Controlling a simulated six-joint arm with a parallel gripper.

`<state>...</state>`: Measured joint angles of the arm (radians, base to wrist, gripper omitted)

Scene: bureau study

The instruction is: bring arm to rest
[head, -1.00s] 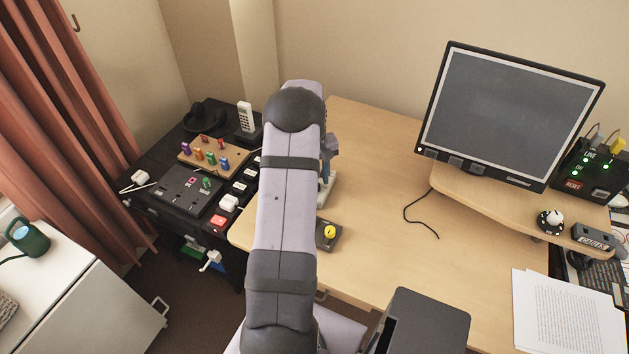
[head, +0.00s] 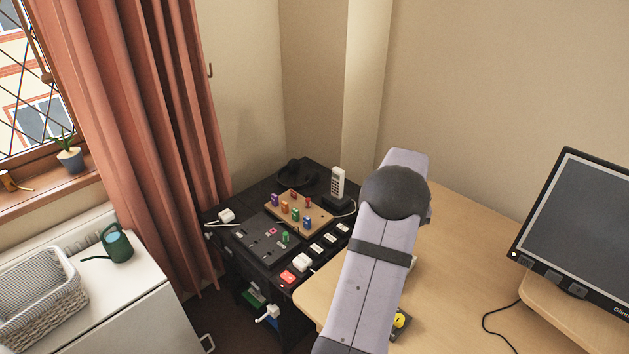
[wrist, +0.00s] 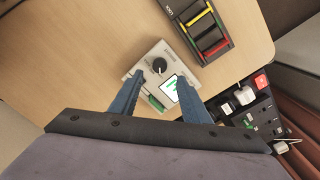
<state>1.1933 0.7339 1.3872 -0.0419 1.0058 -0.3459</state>
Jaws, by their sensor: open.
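My gripper (wrist: 159,82) shows in the wrist view with its two blue fingers spread apart. Nothing is held between them. Below and beyond the fingertips, a light grey box with a black knob (wrist: 160,66) and a lit green-and-white display stands on the wooden desk (wrist: 75,60). The fingers overlap its sides in the picture; I cannot tell whether they touch it. In the head view my arm rises over the desk (head: 465,250), and my gripper is hidden behind it.
A black rack with coloured bars (wrist: 203,30) lies near the box. A black console (head: 262,240) with plugs, switches and a cordless phone (head: 337,184) stands left of the desk. A monitor (head: 585,225) is at right. The desk's middle is mostly clear.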

